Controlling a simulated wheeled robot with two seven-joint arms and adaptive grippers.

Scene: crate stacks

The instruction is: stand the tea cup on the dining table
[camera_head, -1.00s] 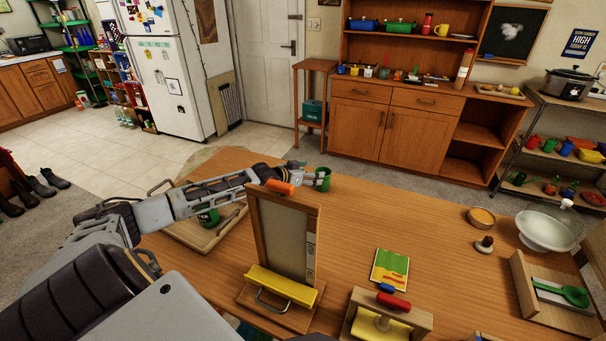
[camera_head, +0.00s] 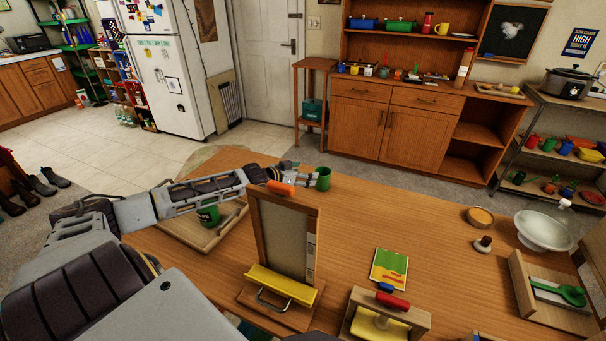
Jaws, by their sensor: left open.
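A green cup (camera_head: 323,179) stands upright on the wooden dining table (camera_head: 420,225), near its far edge. My left gripper (camera_head: 308,180) is open just left of this cup, with its fingertips pointing at it. A small gap or light contact between them cannot be told apart. A second green cup (camera_head: 208,215) is on a wooden tray (camera_head: 190,233) at the table's left, partly behind my left arm. My right gripper is not in view.
An upright wooden frame (camera_head: 284,238) with a yellow base stands in front of my left forearm. A yellow-green card (camera_head: 389,269), a wooden holder with a red roller (camera_head: 393,301) and a white bowl (camera_head: 546,230) are to the right. The table's middle right is clear.

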